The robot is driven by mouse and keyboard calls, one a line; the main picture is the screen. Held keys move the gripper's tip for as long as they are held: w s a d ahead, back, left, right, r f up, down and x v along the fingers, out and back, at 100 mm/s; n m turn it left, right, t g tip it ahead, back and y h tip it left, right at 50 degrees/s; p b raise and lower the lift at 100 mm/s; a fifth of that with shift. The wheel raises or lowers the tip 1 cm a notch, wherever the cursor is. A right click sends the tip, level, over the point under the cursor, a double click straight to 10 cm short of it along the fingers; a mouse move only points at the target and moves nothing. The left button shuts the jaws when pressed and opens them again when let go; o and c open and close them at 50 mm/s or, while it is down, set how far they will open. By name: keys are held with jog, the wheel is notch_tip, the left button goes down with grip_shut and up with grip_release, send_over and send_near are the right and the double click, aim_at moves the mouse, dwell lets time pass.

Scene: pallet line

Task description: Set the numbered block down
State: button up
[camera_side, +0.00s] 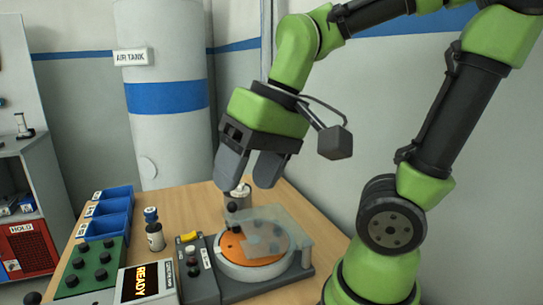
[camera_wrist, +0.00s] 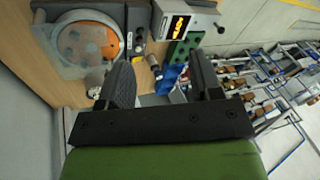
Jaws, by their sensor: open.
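My gripper (camera_side: 251,184) is open, its two dark fingers pointing down above the back part of the wooden table. In the wrist view my gripper (camera_wrist: 160,62) shows its fingers spread with nothing held between them. A small grey-and-white cylinder (camera_side: 241,194) stands just below the fingertips, partly hidden by them; I cannot tell whether they touch. I cannot make out a block with a readable number in either view. A round orange plate with dark holes (camera_side: 232,247) sits in a pale ring under a clear cover; it also shows in the wrist view (camera_wrist: 107,38).
Blue bins (camera_side: 112,208), a green knobbed board (camera_side: 92,268) and a READY display (camera_side: 140,283) line the left side. The air tank (camera_side: 165,110) stands behind. Bare wood (camera_side: 185,205) lies between bins and gripper.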

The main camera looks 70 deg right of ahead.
jog(key=shift+o, duration=0.5)
jog(key=s+r+t, duration=0.2)
jog(key=t, duration=0.1)
jog(key=shift+s+d+h, duration=0.3)
jog(key=shift+s+d, duration=0.05)
jog(key=shift+s, duration=0.05)
jog(key=w+a+f+n+g+h, duration=0.2)
jog(key=w+a+f+n+g, duration=0.2)
jog(key=a+f+n+g, duration=0.6)
jog(key=s+a+f+n+h, duration=0.1)
jog(key=f, duration=0.3)
jog(key=s+a+f+n+h, duration=0.1)
jog(key=s+a+f, duration=0.1)
jog(key=f, duration=0.3)
jog(key=s+a+f+n+h, duration=0.1)
jog(key=s+f, duration=0.1)
jog(key=f, duration=0.3)
jog(key=shift+a+f, duration=0.2)
jog(key=shift+f, duration=0.05)
jog(key=x, duration=0.5)
jog(key=shift+a+f, duration=0.25)
jog(key=shift+f, duration=0.3)
